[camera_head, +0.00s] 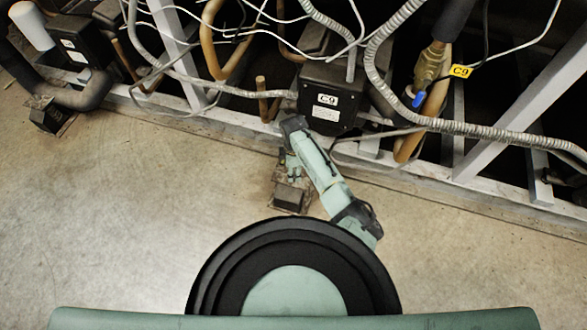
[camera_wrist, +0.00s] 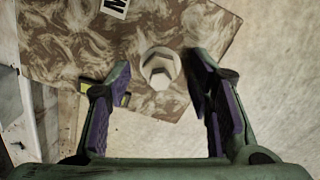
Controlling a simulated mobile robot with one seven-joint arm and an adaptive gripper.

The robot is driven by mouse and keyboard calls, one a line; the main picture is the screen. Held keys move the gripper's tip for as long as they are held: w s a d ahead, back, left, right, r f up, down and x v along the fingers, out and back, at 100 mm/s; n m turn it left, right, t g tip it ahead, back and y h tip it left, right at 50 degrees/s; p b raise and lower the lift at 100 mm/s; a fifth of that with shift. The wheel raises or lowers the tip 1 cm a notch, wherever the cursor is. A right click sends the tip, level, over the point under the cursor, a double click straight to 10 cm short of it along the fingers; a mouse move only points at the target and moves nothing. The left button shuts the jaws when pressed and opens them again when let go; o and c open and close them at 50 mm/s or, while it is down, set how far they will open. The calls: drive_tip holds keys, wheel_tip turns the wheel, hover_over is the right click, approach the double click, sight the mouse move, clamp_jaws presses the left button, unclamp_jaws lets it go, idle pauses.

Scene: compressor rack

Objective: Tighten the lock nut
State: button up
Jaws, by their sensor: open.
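The lock nut (camera_wrist: 160,70) is a pale hexagonal nut seen in the wrist view. It sits on a brown, mottled plate (camera_wrist: 90,45) with part of a white label. My gripper (camera_wrist: 162,85) is open, with one purple-padded finger to the left of the nut and one to the right. Gaps show between the nut and both fingers in the picture. Their distance in depth is hard to tell. In the head view my arm reaches down to the floor beside a small dark block on a brown base (camera_head: 287,197). The nut cannot be made out there.
Another block on a base (camera_head: 48,115) is at the far left. The concrete floor (camera_head: 130,220) is clear at left.

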drive_tip(key=shift+c, duration=0.6)
clamp_jaws()
drive_tip(key=m+p, duration=0.3)
drive_tip(key=m, duration=0.1)
drive_tip(key=shift+s+a+r, duration=0.1)
drive_tip(key=shift+r, duration=0.05)
drive_tip(key=m+p, duration=0.2)
drive_tip(key=m, duration=0.3)
drive_tip(key=shift+m, duration=0.3)
drive_tip(key=m+p, duration=0.1)
drive_tip(key=m, duration=0.4)
drive_tip(key=shift+m, duration=0.3)
drive_tip(key=m, duration=0.4)
drive_tip(key=shift+p, duration=0.3)
